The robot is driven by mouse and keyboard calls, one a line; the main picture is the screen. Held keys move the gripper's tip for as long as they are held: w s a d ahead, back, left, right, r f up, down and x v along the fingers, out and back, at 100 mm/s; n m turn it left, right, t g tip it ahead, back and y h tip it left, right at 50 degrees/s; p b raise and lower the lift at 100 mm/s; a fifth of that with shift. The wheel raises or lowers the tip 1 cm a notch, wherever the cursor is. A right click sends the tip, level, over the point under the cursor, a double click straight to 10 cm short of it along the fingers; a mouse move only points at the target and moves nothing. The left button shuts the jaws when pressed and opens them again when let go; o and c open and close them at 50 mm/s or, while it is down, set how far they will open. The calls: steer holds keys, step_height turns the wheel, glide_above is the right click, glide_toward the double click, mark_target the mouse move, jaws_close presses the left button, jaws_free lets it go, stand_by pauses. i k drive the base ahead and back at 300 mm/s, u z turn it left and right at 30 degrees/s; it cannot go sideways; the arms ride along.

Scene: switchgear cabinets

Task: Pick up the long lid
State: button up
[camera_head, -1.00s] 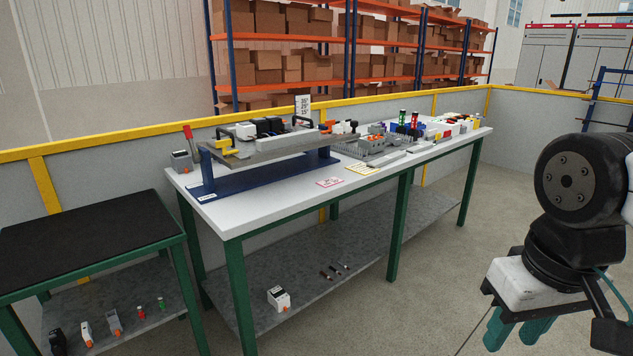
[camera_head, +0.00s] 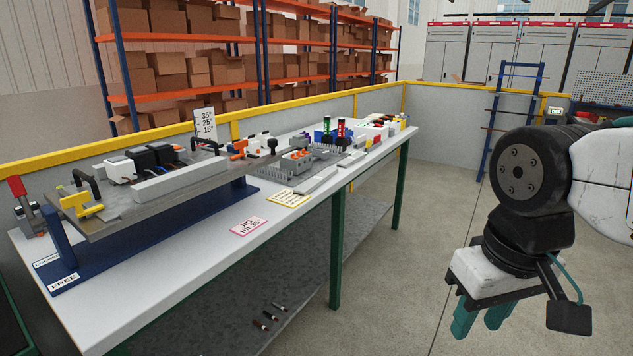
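A long, flat grey strip (camera_head: 317,180) lies on the white table in front of a grey slotted duct; it looks like a long lid. A long pale bar (camera_head: 180,181) also lies along the front of a grey tilted plate (camera_head: 130,214) on a blue stand; I cannot tell if it is a lid too. My gripper (camera_head: 481,318) hangs at the right, over the floor and well apart from the table. Its two teal fingers point down with a gap between them, and nothing shows between them.
The white table (camera_head: 190,270) carries the blue stand (camera_head: 150,240), a pink sign (camera_head: 248,227), a yellow sign (camera_head: 288,199) and several electrical parts. A green table leg (camera_head: 337,250) stands at its front. The floor (camera_head: 400,290) between table and gripper is clear.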

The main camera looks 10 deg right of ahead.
mark_target(307, 187)
steer(key=z, duration=0.05)
steer(key=i, duration=2.2)
steer(key=u, duration=0.05)
